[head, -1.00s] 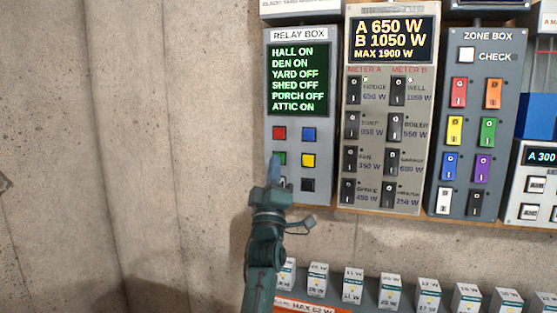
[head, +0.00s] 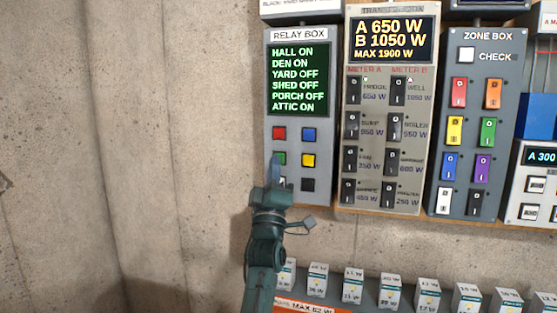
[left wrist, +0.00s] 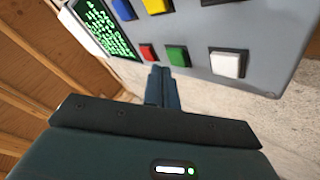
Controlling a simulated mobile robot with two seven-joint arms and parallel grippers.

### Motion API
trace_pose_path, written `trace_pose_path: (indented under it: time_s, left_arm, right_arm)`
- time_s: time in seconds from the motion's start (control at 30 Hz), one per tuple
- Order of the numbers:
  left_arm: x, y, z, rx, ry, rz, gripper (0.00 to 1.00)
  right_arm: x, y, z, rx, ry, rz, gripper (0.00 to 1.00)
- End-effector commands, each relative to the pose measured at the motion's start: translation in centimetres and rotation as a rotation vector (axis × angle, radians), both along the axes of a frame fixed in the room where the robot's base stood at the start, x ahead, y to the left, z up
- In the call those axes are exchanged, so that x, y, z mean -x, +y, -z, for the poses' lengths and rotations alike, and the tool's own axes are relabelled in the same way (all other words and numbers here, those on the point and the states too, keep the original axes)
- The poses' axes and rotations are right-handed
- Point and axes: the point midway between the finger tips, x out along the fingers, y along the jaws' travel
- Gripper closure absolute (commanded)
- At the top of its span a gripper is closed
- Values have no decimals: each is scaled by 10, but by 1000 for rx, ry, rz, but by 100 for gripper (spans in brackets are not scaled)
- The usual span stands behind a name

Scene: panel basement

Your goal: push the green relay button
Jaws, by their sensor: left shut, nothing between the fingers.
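The relay box (head: 316,112) is a grey wall panel with a green-text screen (head: 299,80) reading HALL ON, DEN ON, YARD OFF, SHED OFF, PORCH OFF, ATTIC ON. The green button (head: 281,158) is in the left column, below the red one, and is partly covered by my gripper. It shows fully in the left wrist view (left wrist: 177,56). My left gripper (head: 274,168) is shut and empty, its fingertips just in front of the panel by the green button. In the left wrist view the fingertips (left wrist: 160,72) appear between the red and green buttons. I cannot tell whether they touch.
Red (head: 279,133), blue (head: 309,134), yellow (head: 308,160) and black (head: 308,184) buttons surround it; a white one (left wrist: 226,63) is close by. A switch panel (head: 383,110) and the zone box (head: 476,122) hang to the right. Small boxes stand on a shelf below. Bare wall is left.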

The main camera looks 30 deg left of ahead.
Motion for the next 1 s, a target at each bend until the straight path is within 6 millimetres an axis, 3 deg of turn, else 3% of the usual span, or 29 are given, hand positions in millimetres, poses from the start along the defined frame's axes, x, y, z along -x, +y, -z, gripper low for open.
trace_pose_path:
  time_s: [1.0]
  left_arm:
    - [-9, 2, 0, 0, 0, 0, 100]
  right_arm:
    - [0, 0, 4, 1, 2, 0, 64]
